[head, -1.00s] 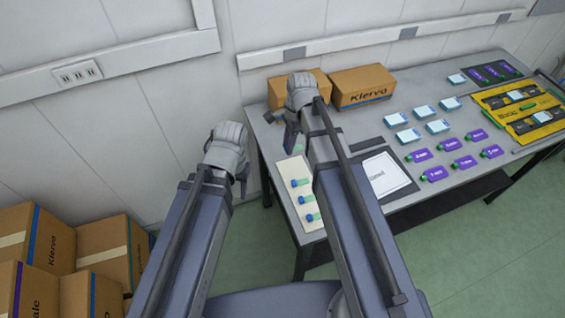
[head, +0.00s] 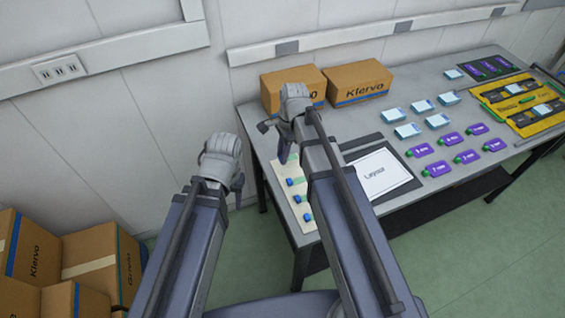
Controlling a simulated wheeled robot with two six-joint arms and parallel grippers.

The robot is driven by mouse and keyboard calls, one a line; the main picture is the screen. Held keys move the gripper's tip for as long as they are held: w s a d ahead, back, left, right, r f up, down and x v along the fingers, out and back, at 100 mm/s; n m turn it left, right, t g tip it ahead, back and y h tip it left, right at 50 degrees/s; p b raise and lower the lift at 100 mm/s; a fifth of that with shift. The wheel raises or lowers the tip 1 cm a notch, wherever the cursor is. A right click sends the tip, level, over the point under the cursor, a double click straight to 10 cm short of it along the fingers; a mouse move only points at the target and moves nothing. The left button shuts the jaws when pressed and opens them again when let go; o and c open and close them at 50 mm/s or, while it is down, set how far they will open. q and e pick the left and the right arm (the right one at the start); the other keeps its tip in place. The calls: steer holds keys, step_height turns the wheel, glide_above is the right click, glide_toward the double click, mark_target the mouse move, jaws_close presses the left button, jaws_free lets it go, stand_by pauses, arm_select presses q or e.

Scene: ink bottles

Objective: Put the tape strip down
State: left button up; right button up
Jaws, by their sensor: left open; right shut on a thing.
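My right gripper (head: 281,136) is over the left end of the grey table, above the cream board (head: 280,187). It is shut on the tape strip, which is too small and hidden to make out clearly. Several small blue pieces (head: 297,199) with pale green parts sit in a column on the board. A pale green patch (head: 293,157) shows just below the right gripper; I cannot tell whether it touches it. My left gripper (head: 238,188) is open and empty, off the table's left side in front of the wall.
Two cardboard boxes (head: 357,84) stand behind the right gripper. A framed white sheet (head: 382,174) lies right of my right arm. Purple bottles (head: 466,157), light blue boxes (head: 407,131) and a yellow tray (head: 497,95) lie farther right. More cartons (head: 92,262) stand at lower left.

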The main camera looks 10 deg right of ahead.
steer(key=shift+f+b, duration=1.45)
steer(key=shift+f, duration=0.3)
steer(key=shift+f+b, duration=0.3)
steer(key=o, duration=0.8)
steer(key=shift+o, duration=0.2)
steer(key=shift+r, duration=0.2)
